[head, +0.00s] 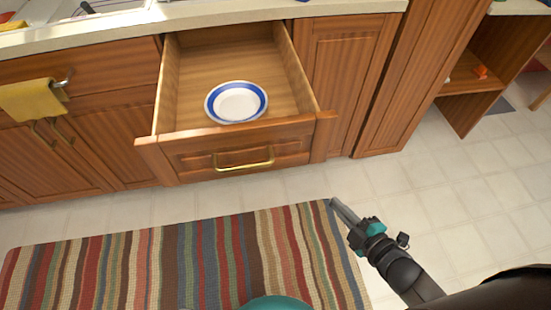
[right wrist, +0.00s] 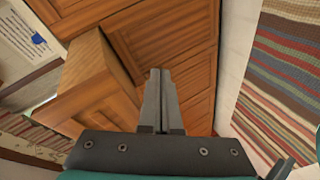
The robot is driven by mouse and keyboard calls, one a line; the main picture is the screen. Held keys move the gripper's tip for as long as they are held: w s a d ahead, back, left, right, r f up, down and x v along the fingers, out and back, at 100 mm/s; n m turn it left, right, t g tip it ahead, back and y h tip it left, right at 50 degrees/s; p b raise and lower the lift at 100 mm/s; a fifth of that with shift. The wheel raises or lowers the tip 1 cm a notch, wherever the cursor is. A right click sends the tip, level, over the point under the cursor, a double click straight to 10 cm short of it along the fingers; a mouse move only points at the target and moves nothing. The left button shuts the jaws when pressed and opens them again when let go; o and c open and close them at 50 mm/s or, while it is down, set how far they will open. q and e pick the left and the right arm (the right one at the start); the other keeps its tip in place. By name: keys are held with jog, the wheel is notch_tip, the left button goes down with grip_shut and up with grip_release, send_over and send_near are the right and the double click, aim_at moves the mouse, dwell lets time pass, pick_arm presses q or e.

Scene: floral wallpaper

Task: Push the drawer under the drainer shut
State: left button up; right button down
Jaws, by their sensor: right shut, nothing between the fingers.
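The wooden drawer (head: 240,148) is pulled far out from under the counter in the head view, with a brass handle (head: 244,163) on its front. A white plate with a blue rim (head: 237,102) lies inside it. The drainer itself I cannot clearly make out; only the edge of the counter top shows. My right gripper (head: 336,205) is in front of the drawer, to its lower right, apart from it and over the rug's corner. Its fingers are shut and empty, and they show in the right wrist view (right wrist: 159,75). My left gripper is not in view.
A striped rug (head: 190,262) lies on the tiled floor before the cabinets. A yellow towel (head: 34,99) hangs on a bar at the left. An open shelf (head: 470,78) stands at the right. The pale floor at the right is clear.

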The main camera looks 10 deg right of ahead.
aim_at(261, 155)
jog(key=s+a+r+n+y, duration=0.2)
jog(key=a+r+n+y, duration=0.2)
jog(key=r+n, duration=0.2)
jog(key=s+a+r+n+y, duration=0.2)
jog(key=a+r+n+y, duration=0.1)
jog(key=r+n+y, duration=0.3)
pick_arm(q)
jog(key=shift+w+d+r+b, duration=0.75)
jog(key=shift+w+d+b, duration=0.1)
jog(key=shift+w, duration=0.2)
pick_arm(e)
jog(key=shift+m+g+h, duration=0.3)
jog(key=shift+m+h, duration=0.1)
jog(key=shift+h, duration=0.2)
jog(key=shift+w+d+r+x, duration=0.1)
jog(key=shift+w+d+x, duration=0.2)
jog(key=shift+x, duration=1.8)
jog(key=shift+w+d+r+x, duration=0.15)
jog(key=shift+w+d+x, duration=0.2)
jog(key=shift+x, duration=1.75)
jog(key=shift+w+d+r+x, duration=0.1)
jog(key=shift+w+d+x, duration=0.2)
jog(key=shift+x, duration=1.8)
jog(key=shift+w, duration=0.15)
